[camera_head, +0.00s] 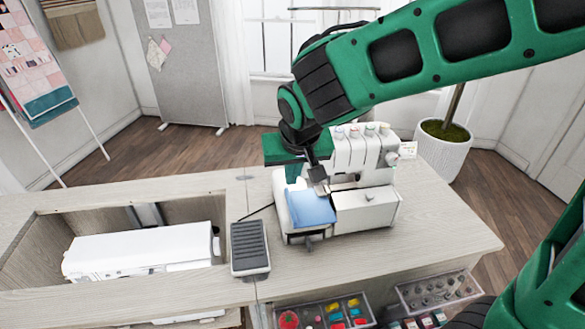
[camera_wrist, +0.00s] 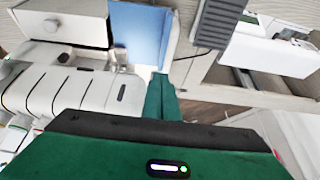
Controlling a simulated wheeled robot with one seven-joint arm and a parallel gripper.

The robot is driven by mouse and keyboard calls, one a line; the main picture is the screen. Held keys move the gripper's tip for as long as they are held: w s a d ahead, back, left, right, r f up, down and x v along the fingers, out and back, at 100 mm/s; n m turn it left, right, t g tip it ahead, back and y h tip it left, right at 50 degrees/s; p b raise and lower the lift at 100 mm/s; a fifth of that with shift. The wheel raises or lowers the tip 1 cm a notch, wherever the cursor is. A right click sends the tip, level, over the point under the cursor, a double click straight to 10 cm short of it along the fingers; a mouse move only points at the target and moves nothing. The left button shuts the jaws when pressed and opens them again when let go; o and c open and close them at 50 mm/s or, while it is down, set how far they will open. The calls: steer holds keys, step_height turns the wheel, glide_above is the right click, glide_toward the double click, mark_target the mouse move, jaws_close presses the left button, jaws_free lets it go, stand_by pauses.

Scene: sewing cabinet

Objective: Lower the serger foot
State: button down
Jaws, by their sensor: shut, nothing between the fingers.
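The white serger (camera_head: 365,208) stands on the cabinet top, with a blue cloth (camera_head: 311,207) on its left bed. The small metal foot area (camera_head: 319,187) is at the cloth's back edge; whether the foot is up or down is too small to tell. In the wrist view the serger (camera_wrist: 75,90) is at the left, the cloth (camera_wrist: 138,32) at the top, and the metal foot area (camera_wrist: 121,57) between them. My gripper (camera_head: 293,172) is at the serger's back left; its green shut fingers (camera_wrist: 160,82) point toward the cloth, beside the foot area. Contact cannot be told.
A grey foot pedal (camera_head: 250,247) lies left of the serger, with a cable. A white sewing machine (camera_head: 140,250) lies in the open well further left. Open drawers with spools (camera_head: 325,315) and bobbins (camera_head: 437,290) stick out in front. The right tabletop is clear.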

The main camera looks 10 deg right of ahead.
steer(key=shift+r, duration=0.15)
steer(key=shift+r, duration=0.65)
